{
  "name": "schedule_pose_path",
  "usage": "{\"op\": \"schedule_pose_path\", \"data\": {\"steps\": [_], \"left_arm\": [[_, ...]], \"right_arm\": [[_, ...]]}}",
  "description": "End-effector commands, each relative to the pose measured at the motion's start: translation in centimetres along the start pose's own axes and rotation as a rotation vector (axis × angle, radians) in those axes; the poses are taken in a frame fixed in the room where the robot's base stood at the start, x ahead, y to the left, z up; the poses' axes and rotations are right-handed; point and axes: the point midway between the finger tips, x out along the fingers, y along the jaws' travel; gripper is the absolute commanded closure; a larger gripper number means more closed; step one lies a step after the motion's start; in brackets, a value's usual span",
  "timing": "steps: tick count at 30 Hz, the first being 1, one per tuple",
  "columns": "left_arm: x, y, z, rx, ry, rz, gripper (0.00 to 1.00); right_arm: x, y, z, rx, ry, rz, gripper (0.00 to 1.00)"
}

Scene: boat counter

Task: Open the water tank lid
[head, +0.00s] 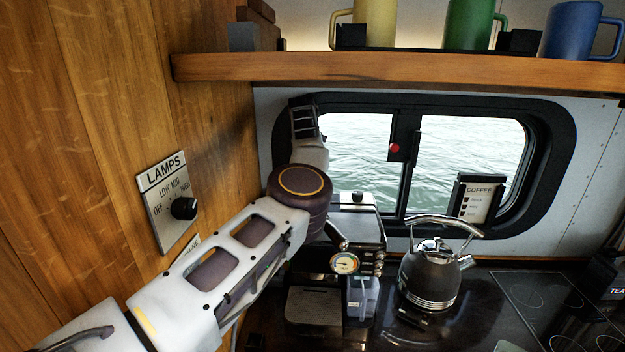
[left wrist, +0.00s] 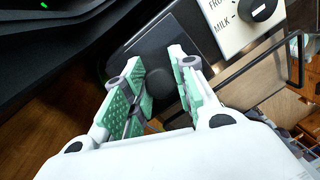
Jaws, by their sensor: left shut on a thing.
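In the left wrist view my left gripper (left wrist: 158,62) has its two green-padded fingers on either side of a dark round knob (left wrist: 161,90), shut on it. The knob stands on a flat dark panel (left wrist: 150,42), which looks like the water tank lid on the coffee machine. I see no clear gap under the panel. In the head view the coffee machine (head: 354,228) is partly covered by my left arm, and my left gripper's fingers cannot be made out there. My right gripper is in neither view.
A dark kettle (head: 430,275) stands right of the machine. A gauge (head: 344,263) is on the machine's front. A wooden shelf (head: 400,68) with mugs is above, and a wood wall with a lamp switch (head: 168,202) is at left. A dial panel (left wrist: 243,22) is close to the gripper.

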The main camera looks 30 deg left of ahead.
Motion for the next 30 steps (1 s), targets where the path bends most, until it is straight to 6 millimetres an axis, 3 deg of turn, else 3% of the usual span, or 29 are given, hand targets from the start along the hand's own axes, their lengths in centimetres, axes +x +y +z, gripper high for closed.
{"op": "schedule_pose_path", "data": {"steps": [27,28,30], "left_arm": [[-0.41,0.03,0.27,-0.006,0.06,-0.022,1.0],[-0.41,0.02,0.27,-0.006,0.06,-0.022,0.7],[-0.41,0.03,0.26,-0.006,0.06,-0.022,0.61]], "right_arm": [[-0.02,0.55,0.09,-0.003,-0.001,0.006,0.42],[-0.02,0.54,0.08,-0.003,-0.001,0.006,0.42],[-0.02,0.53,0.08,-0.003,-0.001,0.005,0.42]]}}
